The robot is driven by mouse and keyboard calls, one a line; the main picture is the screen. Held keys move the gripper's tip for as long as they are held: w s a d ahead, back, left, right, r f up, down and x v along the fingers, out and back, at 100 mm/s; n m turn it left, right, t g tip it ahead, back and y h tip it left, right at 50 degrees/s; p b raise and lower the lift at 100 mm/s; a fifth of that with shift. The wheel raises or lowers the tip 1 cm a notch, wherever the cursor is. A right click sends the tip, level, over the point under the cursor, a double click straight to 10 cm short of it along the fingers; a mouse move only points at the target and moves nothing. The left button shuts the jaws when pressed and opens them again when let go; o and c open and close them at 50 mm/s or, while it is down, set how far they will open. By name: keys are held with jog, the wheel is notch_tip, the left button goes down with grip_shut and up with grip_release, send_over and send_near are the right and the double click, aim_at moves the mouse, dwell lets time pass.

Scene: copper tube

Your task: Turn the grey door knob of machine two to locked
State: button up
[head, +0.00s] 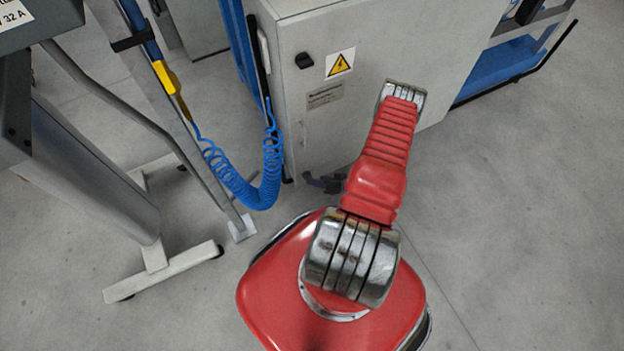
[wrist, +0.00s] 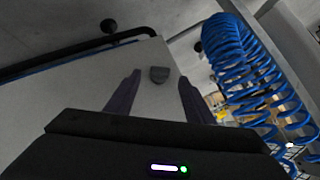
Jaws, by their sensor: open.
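A dark door knob (head: 304,61) sits on the pale grey cabinet door (head: 375,45) in the head view, left of a yellow warning label. In the wrist view a dark grey knob (wrist: 158,74) stands on a pale panel, between and beyond my fingertips. I cannot tell whether both views show the same knob, or which way it is turned. My gripper (head: 325,183) is small and dark in the head view, low by the cabinet's base and partly hidden by my red arm. In the wrist view my gripper (wrist: 159,80) is open, its two fingers apart with nothing held.
A blue coiled hose (head: 245,185) hangs left of the cabinet; it also shows at the right of the wrist view (wrist: 250,70). A grey stand (head: 165,265) with feet is on the left. Blue framework (head: 510,65) stands at upper right. Floor at right is clear.

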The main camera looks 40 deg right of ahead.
jog(key=shift+x, duration=2.35)
jog(key=shift+c, duration=0.2)
jog(key=c, duration=0.9)
jog(key=shift+a, duration=0.15)
jog(key=shift+c, duration=0.5)
jog(key=shift+r+n+h, duration=0.1)
jog(key=shift+n+h, duration=0.2)
jog(key=shift+h, duration=0.1)
jog(key=shift+w+a+n+g+h, duration=0.15)
jog(key=shift+n+g+h, duration=0.3)
jog(key=shift+h, duration=0.4)
jog(key=shift+s+a+n+g+h, duration=0.15)
jog(key=shift+n+g+h, duration=0.25)
jog(key=shift+h, duration=0.45)
jog(key=shift+w, duration=0.1)
